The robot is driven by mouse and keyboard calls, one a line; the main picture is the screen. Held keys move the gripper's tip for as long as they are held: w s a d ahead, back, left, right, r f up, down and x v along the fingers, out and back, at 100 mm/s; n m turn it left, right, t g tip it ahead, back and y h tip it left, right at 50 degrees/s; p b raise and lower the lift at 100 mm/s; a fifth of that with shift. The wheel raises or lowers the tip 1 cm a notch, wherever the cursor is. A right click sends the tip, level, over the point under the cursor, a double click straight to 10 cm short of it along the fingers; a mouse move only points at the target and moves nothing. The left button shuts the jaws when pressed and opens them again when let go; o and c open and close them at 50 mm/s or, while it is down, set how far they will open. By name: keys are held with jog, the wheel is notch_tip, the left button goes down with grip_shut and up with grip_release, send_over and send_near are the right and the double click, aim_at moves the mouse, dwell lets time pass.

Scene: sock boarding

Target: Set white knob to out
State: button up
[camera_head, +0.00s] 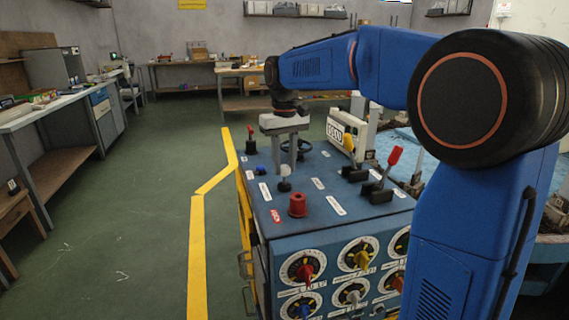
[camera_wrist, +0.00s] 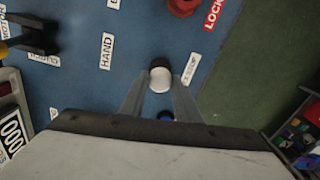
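A white round-topped knob (camera_head: 285,171) stands upright on a dark base on the blue top of the control box (camera_head: 250,180). It also shows in the wrist view (camera_wrist: 160,79), between my fingertips. My gripper (camera_head: 287,162) points down, with its fingertips close above or around the knob. The fingers are apart, and in the wrist view (camera_wrist: 158,84) narrow gaps seem to show beside the knob. I cannot tell whether either finger touches it. A partly readable white label (camera_wrist: 191,68) lies beside the knob.
A red knob (camera_head: 297,204) stands in front of the white knob. A red-topped lever (camera_head: 394,157) and yellow-topped lever (camera_head: 349,143) stand to the right. A dark handwheel (camera_head: 297,146) is behind. Several dials (camera_head: 304,268) cover the box front. Open floor (camera_head: 130,230) lies left.

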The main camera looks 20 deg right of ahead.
aim_at(284, 166)
grip_shut()
jog(key=shift+r, duration=1.55)
jog(key=o, duration=0.9)
grip_release()
notch_tip(284, 166, up, 17)
jog(key=shift+r, duration=0.2)
